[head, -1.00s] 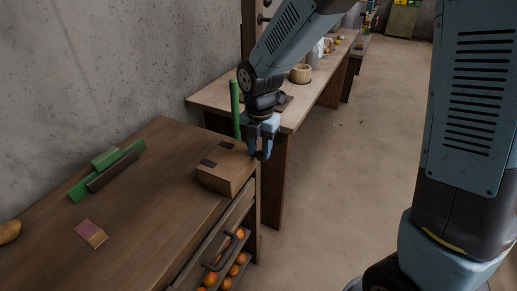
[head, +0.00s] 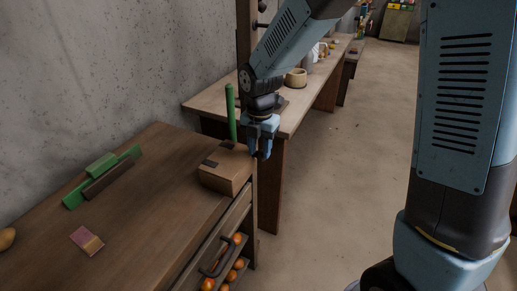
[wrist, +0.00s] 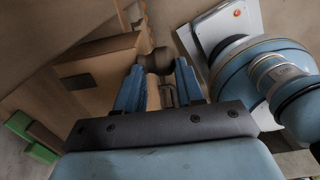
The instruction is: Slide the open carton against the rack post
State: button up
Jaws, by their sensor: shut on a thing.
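The brown carton (head: 222,176) with dark tape patches sits on the wooden counter (head: 140,215), near its far right corner. It also shows in the wrist view (wrist: 110,68). I cannot tell whether its top is open. A green upright post (head: 231,112) stands just behind the carton; whether they touch is unclear. My gripper (head: 260,152) points down at the carton's right side, close to it. In the wrist view its blue fingers are shut on a dark rounded piece (wrist: 158,61), partly hidden between the fingertips.
A green block piece with a dark bar (head: 103,177) and a pink and tan block (head: 86,240) lie on the counter's left. Another bench (head: 205,104) with a cup (head: 296,78) stands behind.

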jog(key=shift+w+d, duration=0.3)
jog(key=shift+w, duration=0.35)
jog(key=shift+w+d, duration=0.25)
jog(key=shift+w, duration=0.35)
jog(key=shift+s, duration=0.1)
jog(key=o, duration=1.2)
jog(key=shift+r, duration=0.1)
notch_tip(320, 180, up, 14)
jog(key=shift+f, duration=0.25)
